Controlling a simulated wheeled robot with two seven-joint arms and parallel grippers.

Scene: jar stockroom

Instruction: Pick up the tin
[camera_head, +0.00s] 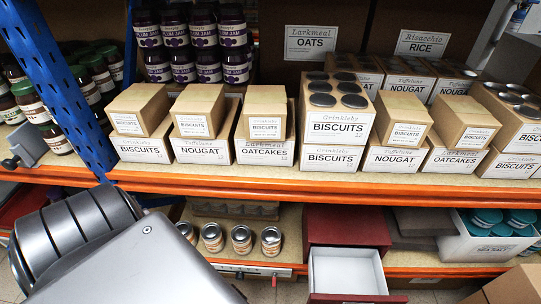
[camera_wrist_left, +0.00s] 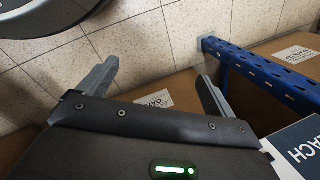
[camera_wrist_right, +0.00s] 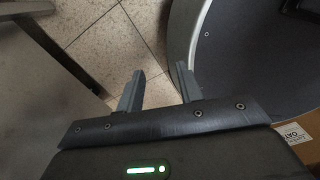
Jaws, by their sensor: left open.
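Nothing in view is plainly marked as the tin. In the head view, several small round containers (camera_head: 241,240) with silvery lids and orange-white labels stand in a row on the lower shelf; I cannot tell whether they are tins. My left gripper (camera_wrist_left: 158,72) is open and empty in the left wrist view, above pale floor tiles. My right gripper (camera_wrist_right: 160,70) is partly open and empty in the right wrist view, also above floor tiles. My left arm fills the lower left of the head view.
The upper shelf holds plum jam jars (camera_head: 203,36), stacked biscuit, nougat and oatcake boxes, and an open-topped biscuits box (camera_head: 335,130). Below are an open red drawer (camera_head: 347,224) with a white, empty-looking inside and a sea salt crate (camera_head: 480,246). A blue post (camera_head: 68,85) stands left.

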